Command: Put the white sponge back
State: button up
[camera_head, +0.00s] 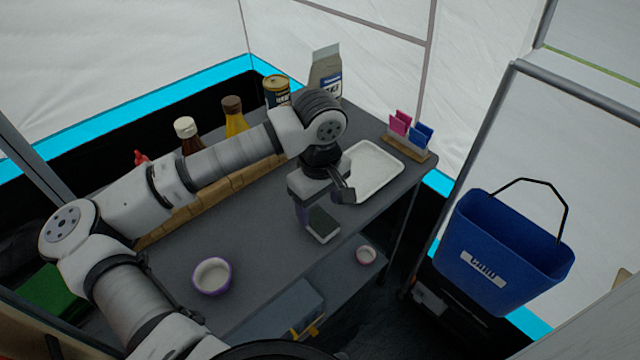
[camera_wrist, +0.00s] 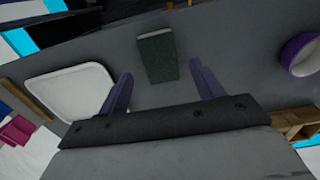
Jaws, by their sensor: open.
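The sponge (camera_head: 322,226) lies on the grey table near its front edge, with a dark green top and a pale side showing in the head view. A wooden holder (camera_head: 404,150) with pink (camera_head: 400,122) and blue (camera_head: 421,135) pieces stands at the table's right end.
A white tray (camera_head: 372,170) lies between my gripper and the holder. A purple-rimmed bowl (camera_head: 212,276) is at the front left. Bottles (camera_head: 235,118), a can (camera_head: 277,92) and a bag (camera_head: 326,72) stand along the back. A blue bin (camera_head: 505,250) hangs at right.

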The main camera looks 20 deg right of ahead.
aim_at(320, 220)
notch_tip(320, 220, up, 7)
jog(key=b, duration=0.1)
jog(key=shift+r, duration=0.2)
jog(key=shift+s+f, duration=0.1)
dwell(0.4)
